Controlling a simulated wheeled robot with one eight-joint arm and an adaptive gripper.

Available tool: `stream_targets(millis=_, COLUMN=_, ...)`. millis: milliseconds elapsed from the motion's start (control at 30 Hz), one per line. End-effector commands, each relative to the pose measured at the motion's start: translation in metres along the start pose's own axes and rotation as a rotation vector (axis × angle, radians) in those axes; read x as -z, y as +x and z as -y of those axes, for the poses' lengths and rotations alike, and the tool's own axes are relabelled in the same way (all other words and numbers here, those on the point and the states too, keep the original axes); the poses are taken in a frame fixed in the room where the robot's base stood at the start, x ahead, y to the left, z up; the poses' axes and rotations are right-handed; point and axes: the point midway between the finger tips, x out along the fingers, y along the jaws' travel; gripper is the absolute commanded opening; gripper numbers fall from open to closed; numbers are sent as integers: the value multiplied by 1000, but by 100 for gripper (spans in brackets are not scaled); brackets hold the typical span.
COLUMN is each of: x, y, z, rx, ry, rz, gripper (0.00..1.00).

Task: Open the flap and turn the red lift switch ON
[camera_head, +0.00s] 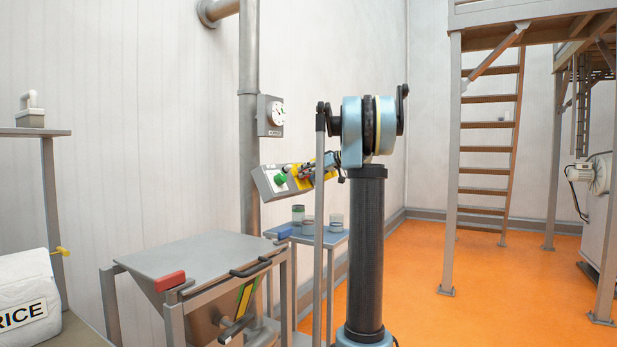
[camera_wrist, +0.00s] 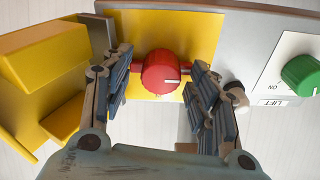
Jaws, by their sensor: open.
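The red switch (camera_wrist: 164,72) is a round knob on a yellow plate (camera_wrist: 200,32) in the wrist view. A pale mark on it points right. The yellow flap (camera_wrist: 45,60) stands swung out to the left, leaving the knob uncovered. My gripper (camera_wrist: 162,64) is open, with one finger on each side of the knob; I cannot tell whether either touches it.
A green knob (camera_wrist: 301,75) sits right of the red one, by upside-down "ON" and "LIFT" labels (camera_wrist: 273,102). In the head view, a grey hopper (camera_head: 205,255) stands below the box. A gauge (camera_head: 271,116) is above it.

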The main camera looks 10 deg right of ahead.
Motion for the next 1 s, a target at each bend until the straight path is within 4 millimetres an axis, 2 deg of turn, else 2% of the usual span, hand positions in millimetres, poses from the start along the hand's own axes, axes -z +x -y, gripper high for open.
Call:
stream_targets(millis=200, x=0, y=0, z=0, rx=0, ry=0, rz=0, gripper=54)
stream_targets(millis=400, x=0, y=0, z=0, rx=0, ry=0, rz=0, gripper=10)
stream_targets(millis=767, x=0, y=0, z=-1, rx=-4, ry=26, rz=0, gripper=10)
stream_targets(millis=1000, x=0, y=0, z=-1, rx=-19, ry=145, rz=0, gripper=10)
